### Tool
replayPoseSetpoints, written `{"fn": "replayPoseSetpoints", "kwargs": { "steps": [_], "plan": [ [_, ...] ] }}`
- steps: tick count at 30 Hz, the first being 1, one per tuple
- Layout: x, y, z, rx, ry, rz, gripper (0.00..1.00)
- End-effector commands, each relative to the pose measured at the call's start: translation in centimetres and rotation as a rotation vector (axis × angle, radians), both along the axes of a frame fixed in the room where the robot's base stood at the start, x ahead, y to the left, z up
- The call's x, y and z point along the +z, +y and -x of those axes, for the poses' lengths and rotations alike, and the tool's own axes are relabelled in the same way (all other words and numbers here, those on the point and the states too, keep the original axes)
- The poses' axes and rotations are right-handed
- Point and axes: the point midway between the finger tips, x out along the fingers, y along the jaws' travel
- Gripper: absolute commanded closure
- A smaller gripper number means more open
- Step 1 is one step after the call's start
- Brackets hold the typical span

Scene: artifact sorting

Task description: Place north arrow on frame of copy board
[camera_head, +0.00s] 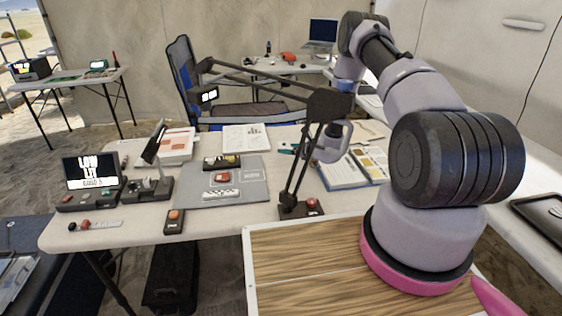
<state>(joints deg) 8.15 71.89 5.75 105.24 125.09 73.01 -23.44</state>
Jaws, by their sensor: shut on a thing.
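The copy board (190,196) is a flat grey board on the near table. Pale outlines and small lettering show on its right part. A red piece (222,177) and a black-and-white checkered bar (221,193) lie on it. My gripper (325,152) is beyond the dark stand arm, right of the board and above the table, apart from the board. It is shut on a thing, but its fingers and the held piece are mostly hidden. I cannot make out a north arrow anywhere.
The dark jointed stand (300,207) rises between the board and my arm. A lit display (91,171) and a small lamp device (148,188) stand left of the board. An open book (345,172) lies to the right. A blue-black chair (240,110) stands behind the table.

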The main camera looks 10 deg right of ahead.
Motion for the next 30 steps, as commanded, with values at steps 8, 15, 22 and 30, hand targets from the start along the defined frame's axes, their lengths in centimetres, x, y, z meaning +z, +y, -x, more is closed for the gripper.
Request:
{"fn": "replayPoseSetpoints", "kwargs": {
  "steps": [8, 15, 22, 30],
  "plan": [
    [-2.5, 0.0, 0.0, 0.000, 0.000, 0.000, 0.86],
    [-5.5, 0.0, 0.0, 0.000, -0.001, 0.000, 0.86],
    [-5.5, 0.0, 0.0, 0.000, -0.001, 0.000, 0.86],
    [-5.7, 0.0, 0.0, 0.000, 0.000, 0.001, 0.00]
  ]
}}
